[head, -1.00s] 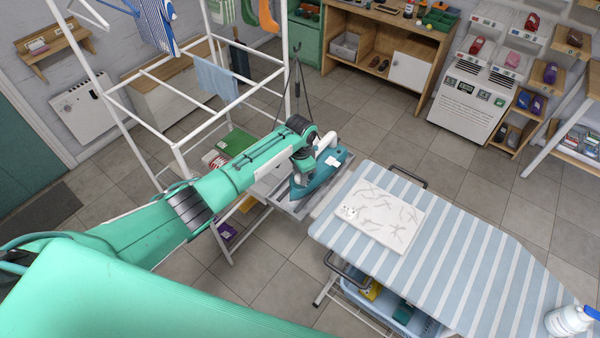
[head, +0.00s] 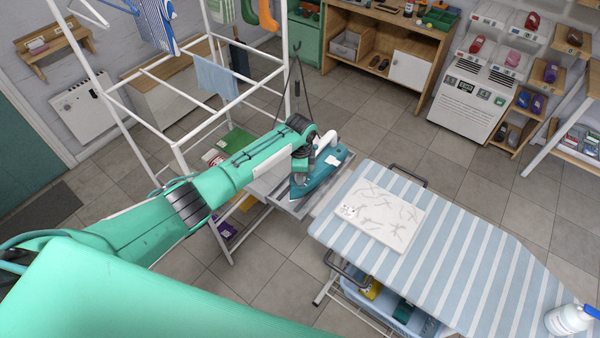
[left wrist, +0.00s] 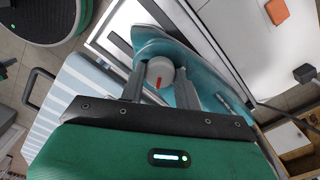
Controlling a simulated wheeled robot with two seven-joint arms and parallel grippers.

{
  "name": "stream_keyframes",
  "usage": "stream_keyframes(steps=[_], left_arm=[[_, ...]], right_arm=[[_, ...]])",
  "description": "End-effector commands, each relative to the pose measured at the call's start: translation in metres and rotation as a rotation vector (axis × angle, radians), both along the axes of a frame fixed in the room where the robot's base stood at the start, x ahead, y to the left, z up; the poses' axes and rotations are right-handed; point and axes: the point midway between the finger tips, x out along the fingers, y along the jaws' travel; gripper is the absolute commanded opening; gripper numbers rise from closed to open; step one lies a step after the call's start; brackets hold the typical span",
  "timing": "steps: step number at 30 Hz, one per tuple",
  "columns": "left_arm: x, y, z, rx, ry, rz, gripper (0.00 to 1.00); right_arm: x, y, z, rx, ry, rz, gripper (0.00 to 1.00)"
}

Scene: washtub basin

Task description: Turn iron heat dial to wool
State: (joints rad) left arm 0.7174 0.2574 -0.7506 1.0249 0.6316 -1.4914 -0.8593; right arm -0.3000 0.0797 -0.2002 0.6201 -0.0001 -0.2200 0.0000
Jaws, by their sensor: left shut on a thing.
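The teal iron (head: 325,174) rests on the grey metal tray (head: 285,207) at the left end of the ironing board. In the left wrist view the iron (left wrist: 205,82) lies under my gripper. The heat dial (left wrist: 161,73) is a round whitish knob with a red mark. My left gripper (left wrist: 157,82) has one finger on each side of the dial and is shut on it. In the head view my left gripper (head: 303,175) is at the iron, its fingertips mostly hidden. The dial's setting labels cannot be read. My right gripper is not in view.
The striped ironing board (head: 465,262) stands right of the iron, with a white patterned cloth (head: 384,217) on it. A spray bottle (head: 568,320) stands at its right end. A white drying rack (head: 160,118) with hanging clothes rises behind my left arm.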

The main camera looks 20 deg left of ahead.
Motion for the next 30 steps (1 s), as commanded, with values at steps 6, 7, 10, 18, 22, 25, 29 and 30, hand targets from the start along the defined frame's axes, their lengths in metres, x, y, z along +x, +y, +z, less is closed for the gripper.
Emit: stream_keyframes(steps=[6,7,10,18,22,25,29,30], left_arm=[[0.001,0.000,0.001,-0.001,-0.001,-0.003,0.10],[0.000,0.000,0.001,-0.001,-0.001,-0.003,0.10],[0.001,0.000,0.001,-0.001,-0.001,-0.002,0.10],[0.000,0.000,0.000,-0.001,0.000,-0.002,0.54],[0.000,0.000,0.000,-0.001,0.000,-0.001,0.54],[0.000,0.000,0.004,-0.001,-0.001,-0.002,0.54],[0.001,0.000,0.018,-0.001,-0.002,-0.002,0.54],[0.001,0.000,0.024,-0.002,-0.005,-0.002,0.54]], right_arm=[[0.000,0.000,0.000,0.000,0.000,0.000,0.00],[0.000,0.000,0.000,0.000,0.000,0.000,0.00],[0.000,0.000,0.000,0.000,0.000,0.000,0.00],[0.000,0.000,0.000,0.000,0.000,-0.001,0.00],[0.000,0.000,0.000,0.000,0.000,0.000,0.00],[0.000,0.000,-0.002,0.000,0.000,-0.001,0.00],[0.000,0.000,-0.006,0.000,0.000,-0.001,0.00],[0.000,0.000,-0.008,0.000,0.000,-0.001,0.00]])
